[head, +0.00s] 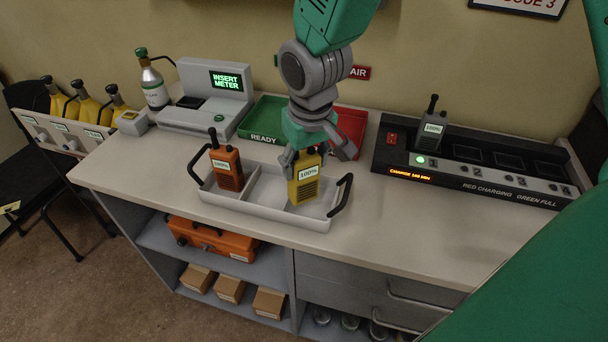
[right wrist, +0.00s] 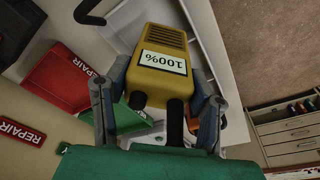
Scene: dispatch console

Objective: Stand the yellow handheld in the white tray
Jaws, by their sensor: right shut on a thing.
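The yellow handheld (head: 304,183), with a 100% label, is upright at the right compartment of the white tray (head: 318,221). I cannot tell whether its base touches the tray floor. My right gripper (head: 318,155) comes down from above and is shut on the upper part of the handheld. In the right wrist view the handheld (right wrist: 160,60) sits between both fingers (right wrist: 158,100), with the tray (right wrist: 205,30) behind it. An orange handheld (head: 227,168) stands in the tray's left compartment. My left gripper is not in view.
A charger (head: 480,180) with a grey handheld (head: 431,131) in its first slot stands at right. A green READY tray (head: 262,128) and red REPAIR tray (head: 352,125) lie behind. The tray's black handles (head: 343,195) stick up. The counter right of the tray is clear.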

